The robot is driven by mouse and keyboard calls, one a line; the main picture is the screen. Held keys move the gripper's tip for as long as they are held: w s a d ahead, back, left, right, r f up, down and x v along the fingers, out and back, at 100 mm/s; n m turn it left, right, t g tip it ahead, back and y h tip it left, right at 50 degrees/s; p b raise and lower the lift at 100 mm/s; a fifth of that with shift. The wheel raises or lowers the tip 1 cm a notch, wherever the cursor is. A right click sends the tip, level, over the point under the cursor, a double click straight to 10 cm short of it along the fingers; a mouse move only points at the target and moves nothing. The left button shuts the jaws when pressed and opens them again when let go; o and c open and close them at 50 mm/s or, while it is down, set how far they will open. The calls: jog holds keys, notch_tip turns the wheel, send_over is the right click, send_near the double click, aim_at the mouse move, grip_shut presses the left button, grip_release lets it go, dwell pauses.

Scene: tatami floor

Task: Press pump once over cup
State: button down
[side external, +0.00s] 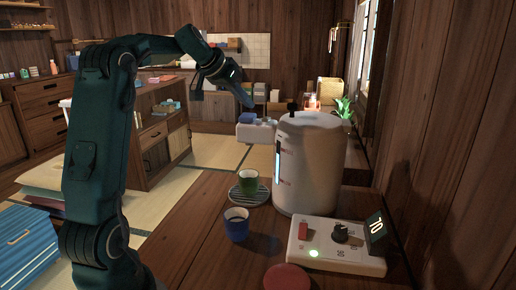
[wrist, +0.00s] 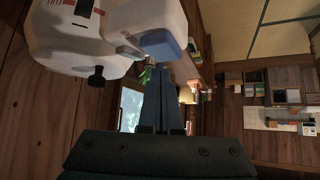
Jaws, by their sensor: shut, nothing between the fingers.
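A green cup (side external: 250,182) stands on a striped round coaster (side external: 236,195) below the spout block. My gripper (side external: 249,105) is shut and empty, pointing down just above the blue pad. In the wrist view, my shut fingers (wrist: 158,70) end near the pad; I cannot tell whether they touch it.
A dark blue cup (side external: 236,225) stands in front of the coaster. A white control box (side external: 335,247) with a red switch, a dial and a display reading 70 sits front right. A red round object (side external: 287,278) lies at the front edge. A wooden wall bounds the right side.

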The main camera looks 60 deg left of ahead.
jog(key=shift+f, duration=0.55)
jog(key=shift+f, duration=0.9)
jog(key=shift+r, duration=1.4)
jog(key=shift+w+r, duration=0.1)
jog(key=shift+r, duration=2.9)
